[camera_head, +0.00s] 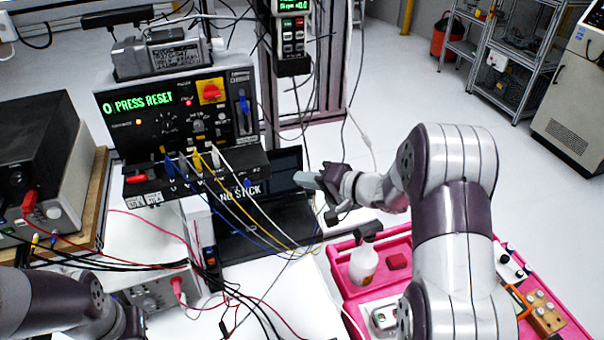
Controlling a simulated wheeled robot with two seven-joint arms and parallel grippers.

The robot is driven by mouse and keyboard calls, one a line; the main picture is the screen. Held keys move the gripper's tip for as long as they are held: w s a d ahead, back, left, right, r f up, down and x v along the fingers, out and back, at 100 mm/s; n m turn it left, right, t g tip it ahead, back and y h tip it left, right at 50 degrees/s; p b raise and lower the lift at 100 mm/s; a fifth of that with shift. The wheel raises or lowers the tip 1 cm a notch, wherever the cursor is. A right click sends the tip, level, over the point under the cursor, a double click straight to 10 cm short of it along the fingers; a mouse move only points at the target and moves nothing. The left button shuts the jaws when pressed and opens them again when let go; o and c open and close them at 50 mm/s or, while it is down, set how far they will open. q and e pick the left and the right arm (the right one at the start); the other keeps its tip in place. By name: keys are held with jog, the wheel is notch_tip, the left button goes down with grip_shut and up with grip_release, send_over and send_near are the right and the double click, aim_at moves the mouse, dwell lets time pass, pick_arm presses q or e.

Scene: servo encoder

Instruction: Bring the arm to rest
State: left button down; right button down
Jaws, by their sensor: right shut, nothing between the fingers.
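My right arm (455,210) comes up from the bottom right and bends at a raised elbow. Its forearm points left over the bench. My right gripper (316,190) is shut and empty, in front of the dark laptop-like device (272,177) and above the pink tray's back left corner. My left arm (55,300) enters at the bottom left, and its gripper is not visible. The test unit (180,105) behind the bench shows "0 PRESS RESET" in green, with a red and yellow knob on its front.
Blue, yellow and white cables (235,205) hang from the test unit across the bench. A pink tray (345,268) holds a white bottle (363,264) and a red block (397,261). A power supply (40,165) stands left. Open floor (400,80) lies behind.

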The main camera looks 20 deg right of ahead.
jog(key=s+d+f+n+g+h, duration=0.1)
jog(key=s+d+f+n+h, duration=0.15)
jog(key=d+f+h, duration=0.5)
jog(key=s+d+f+n+g+h+b, duration=0.2)
jog(key=s+f+g+b, duration=0.15)
jog(key=s, duration=0.25)
jog(key=s+a+f+n+g+b, duration=0.2)
jog(key=s+a+g+b, duration=0.3)
jog(key=s+a, duration=0.7)
jog(key=s+f+y, duration=0.1)
jog(key=s, duration=0.2)
jog(key=shift+f, duration=0.2)
jog(key=shift+s+a+g, duration=0.1)
jog(key=shift+a+g, duration=0.05)
jog(key=shift+g, duration=0.1)
